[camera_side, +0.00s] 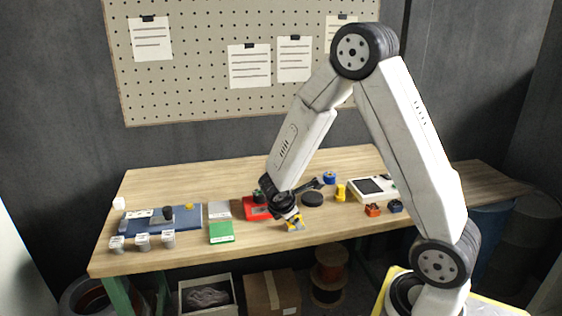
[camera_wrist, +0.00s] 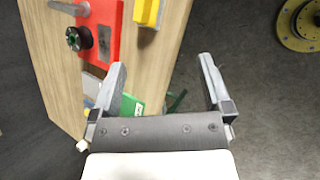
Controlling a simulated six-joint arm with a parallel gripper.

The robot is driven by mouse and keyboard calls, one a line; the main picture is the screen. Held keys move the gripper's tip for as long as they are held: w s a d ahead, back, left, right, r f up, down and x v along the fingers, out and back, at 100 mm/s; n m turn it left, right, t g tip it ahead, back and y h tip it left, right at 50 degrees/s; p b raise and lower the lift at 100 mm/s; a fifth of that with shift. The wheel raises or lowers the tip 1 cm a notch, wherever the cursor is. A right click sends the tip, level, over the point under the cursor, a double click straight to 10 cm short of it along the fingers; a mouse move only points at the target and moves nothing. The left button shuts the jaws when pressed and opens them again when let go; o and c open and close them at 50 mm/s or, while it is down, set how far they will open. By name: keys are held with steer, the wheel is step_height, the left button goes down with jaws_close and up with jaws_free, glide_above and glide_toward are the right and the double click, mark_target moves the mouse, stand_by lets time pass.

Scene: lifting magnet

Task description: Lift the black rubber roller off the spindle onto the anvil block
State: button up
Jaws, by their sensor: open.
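A small dark cylinder (camera_side: 168,212) stands on the blue board (camera_side: 150,225) at the left of the bench in the side view; it may be the black rubber roller, and any spindle inside it is too small to tell. A green-centred dark ring (camera_wrist: 73,38) sits by the red block (camera_wrist: 104,25), which also shows in the side view (camera_side: 257,211). I cannot tell which piece is the anvil block. My gripper (camera_wrist: 163,64) is open and empty, with bare floor and the bench edge showing between its fingers. A yellow and grey block (camera_wrist: 147,12) lies beyond the fingers.
Grey and green blocks (camera_side: 221,232) lie left of the red block. A black disc (camera_side: 312,199), yellow piece (camera_side: 341,192) and blue piece (camera_side: 330,178) lie to its right. Small grey cylinders (camera_side: 142,241) line the front left. The pegboard (camera_side: 200,90) stands behind.

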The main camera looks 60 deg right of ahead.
steer(key=w+d+f+n+t+h, duration=0.2)
steer(key=w+d+n+t+h, duration=0.1)
steer(key=w+d+n, duration=0.4)
steer(key=n+t, duration=0.4)
steer(key=n, duration=0.2)
glide_toward(261, 196)
steer(key=d, duration=0.1)
steer(key=d+f, duration=0.1)
steer(key=d, duration=0.1)
steer(key=shift+w+d+f, duration=0.3)
steer(key=shift+d, duration=0.1)
steer(key=shift+w+f+n+t, duration=0.4)
steer(key=shift+w+n+t, duration=0.3)
steer(key=shift+n, duration=0.3)
steer(key=shift+x, duration=1.25)
steer(key=shift+w, duration=0.1)
steer(key=shift+x, duration=2.55)
steer(key=shift+w+a, duration=0.1)
